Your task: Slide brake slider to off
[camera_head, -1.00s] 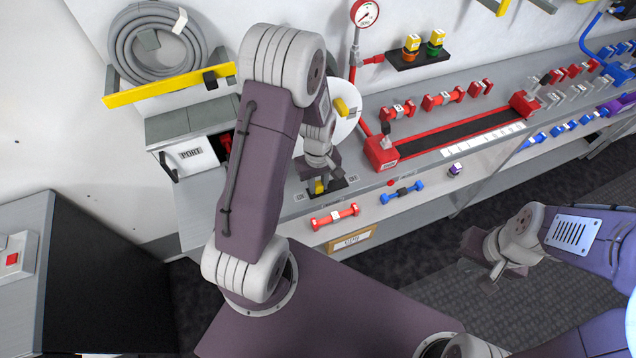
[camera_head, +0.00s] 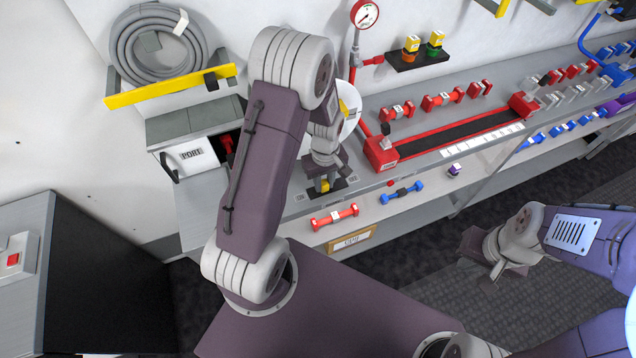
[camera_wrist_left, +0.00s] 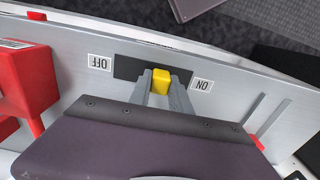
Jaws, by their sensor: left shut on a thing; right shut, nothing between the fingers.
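The brake slider is a yellow knob (camera_wrist_left: 161,81) on a black track (camera_wrist_left: 127,67) set in a grey metal surface. In the left wrist view, an OFF label (camera_wrist_left: 99,62) is at the track's left end and an ON label (camera_wrist_left: 203,84) at its right end. The knob stands near mid-track, slightly nearer ON. My left gripper (camera_wrist_left: 160,88) is shut on the knob, a finger on each side. In the head view, the knob (camera_head: 325,185) shows under my left gripper (camera_head: 324,182). My right gripper (camera_head: 494,279) is shut and empty, away over the floor.
A drawer marked PORT (camera_head: 190,156) stands left of the track. A red-ended belt unit (camera_head: 460,132) lies to its right. A red dumbbell (camera_head: 335,217) and a blue dumbbell (camera_head: 402,193) are on the front ledge. Red parts (camera_wrist_left: 25,85) are at the wrist view's left.

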